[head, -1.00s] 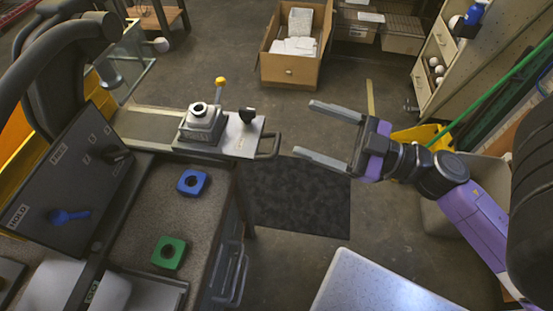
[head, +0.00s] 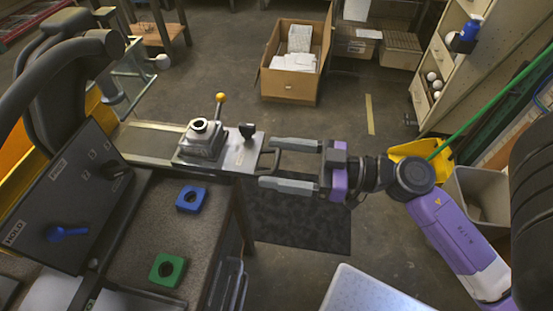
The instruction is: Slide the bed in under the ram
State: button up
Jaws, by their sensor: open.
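The bed (head: 240,157) is a pale metal plate on a rail (head: 150,142) at the bench's far side. It carries a grey metal block with a round socket (head: 201,138), a yellow-knobbed lever (head: 220,99) and a black knob (head: 247,131). A dark loop handle (head: 270,160) sticks out from its right end. The ram is not clearly seen; a black machine frame (head: 60,95) rises at the left. My gripper (head: 278,164) is open, its fingers pointing left, one on each side of the handle's outer end in this view. Contact cannot be told.
A blue square part (head: 192,199) and a green one (head: 167,270) lie on the bench top. A tilted black panel (head: 65,205) with a blue lever stands at left. An open cardboard box (head: 291,88) and dark mat (head: 300,225) are on the floor. A white surface (head: 370,290) is at bottom.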

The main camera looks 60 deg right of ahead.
aim_at(215, 152)
jog(key=shift+w+a, duration=0.1)
jog(key=shift+w, duration=0.2)
grip_shut()
jog(key=shift+w+a+r+p, duration=0.2)
jog(key=shift+w+r+p, duration=0.1)
jog(key=shift+p, duration=0.4)
jog(key=p+x, duration=1)
jog(key=p, duration=0.1)
jog(key=shift+w+a, duration=0.15)
jog(key=shift+w, duration=0.25)
jog(key=shift+w+a+f+p, duration=0.2)
jog(key=shift+w+f+p, duration=0.1)
jog(key=shift+w+p, duration=0.1)
